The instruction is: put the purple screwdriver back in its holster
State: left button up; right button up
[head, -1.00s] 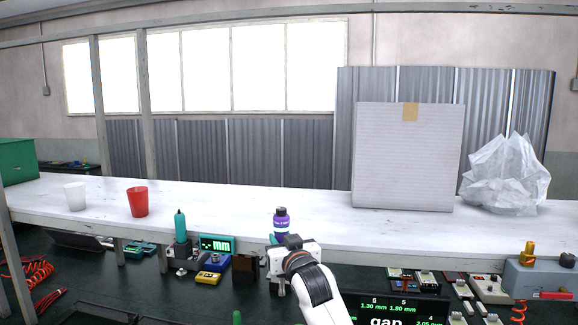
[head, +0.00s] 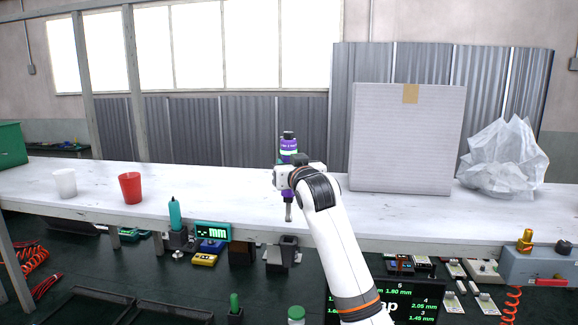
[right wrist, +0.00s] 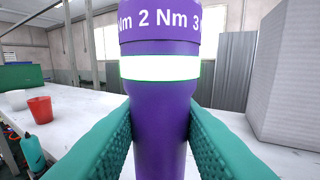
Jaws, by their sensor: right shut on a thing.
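The purple screwdriver (head: 288,144) is upright in my right gripper (head: 287,176), its metal shaft pointing down. In the right wrist view, the two teal fingers close on the purple handle (right wrist: 160,115) from both sides, below its white band. The shaft's end hangs in the air, above a dark grey holder (head: 282,251) in the head view. My left gripper is not in view.
A white bench (head: 400,213) runs across behind, with a red cup (head: 130,188), a white cup (head: 65,183), a large box (head: 405,140) and a clear plastic bag (head: 503,165).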

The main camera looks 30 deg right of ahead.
aim_at(289, 192)
jog(key=shift+w+f+b, duration=0.25)
jog(key=shift+f+b, duration=0.25)
jog(key=shift+f, duration=0.5)
jog(key=shift+s+f+b, duration=0.15)
jog(key=shift+f+b, duration=0.7)
jog(key=shift+f, duration=1.1)
jog(key=shift+r+p, duration=0.1)
jog(key=shift+p, duration=0.3)
